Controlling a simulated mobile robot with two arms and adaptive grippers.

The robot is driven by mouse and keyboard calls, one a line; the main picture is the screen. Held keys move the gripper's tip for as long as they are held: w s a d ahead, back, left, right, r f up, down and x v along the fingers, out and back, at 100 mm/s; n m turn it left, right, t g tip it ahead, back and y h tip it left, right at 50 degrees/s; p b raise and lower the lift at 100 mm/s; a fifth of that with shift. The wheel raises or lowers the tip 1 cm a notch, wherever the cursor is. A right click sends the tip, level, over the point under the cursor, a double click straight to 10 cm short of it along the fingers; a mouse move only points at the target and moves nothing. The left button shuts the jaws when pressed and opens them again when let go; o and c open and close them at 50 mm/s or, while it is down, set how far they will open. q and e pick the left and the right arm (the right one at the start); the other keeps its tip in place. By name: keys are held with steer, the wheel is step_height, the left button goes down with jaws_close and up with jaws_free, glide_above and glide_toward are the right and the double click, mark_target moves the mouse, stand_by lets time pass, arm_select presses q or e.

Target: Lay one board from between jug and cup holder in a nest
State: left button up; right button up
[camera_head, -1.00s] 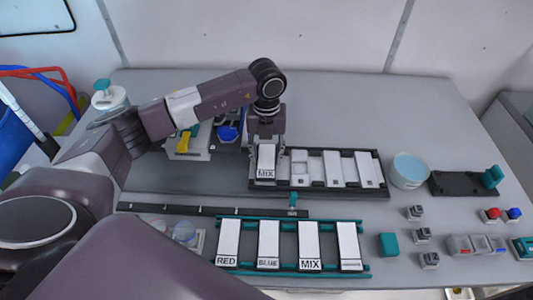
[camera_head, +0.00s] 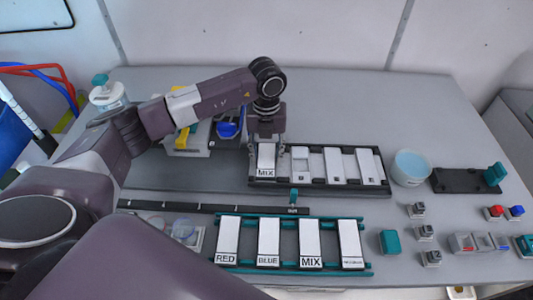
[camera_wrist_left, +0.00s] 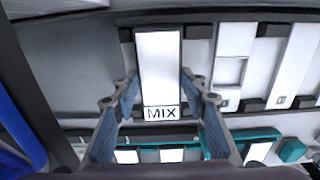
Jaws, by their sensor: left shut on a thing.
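A white board marked MIX (camera_head: 266,158) is at the leftmost place of the black frame (camera_head: 318,187). It also shows in the left wrist view (camera_wrist_left: 158,65), between black corner blocks; I cannot tell whether it rests fully on the frame. My left gripper (camera_head: 266,142) is shut on this board, with a finger at each long side (camera_wrist_left: 158,85). Other white pieces (camera_head: 335,165) lie in the frame to its right. In front, a teal rack (camera_head: 290,265) bears several boards, marked RED (camera_head: 227,238), BLUE (camera_head: 268,240) and MIX (camera_head: 310,242) among them. My right gripper is not in view.
A cup of pale blue liquid (camera_head: 411,166) stands right of the black frame. Clear cups (camera_head: 184,228) stand left of the teal rack. A black rail (camera_head: 220,209) runs between frame and rack. Small blocks (camera_head: 424,232) lie at right.

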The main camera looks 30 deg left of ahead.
arm_select(q)
steer(key=o, duration=1.2)
steer(key=shift+o, duration=0.4)
steer(key=o, duration=0.4)
steer(key=shift+c, duration=0.2)
steer(key=shift+r, duration=0.1)
step_height(320, 180, up, 7)
steer(key=p, duration=0.4)
steer(key=shift+a+r+p, duration=0.1)
steer(key=shift+r+p, duration=0.4)
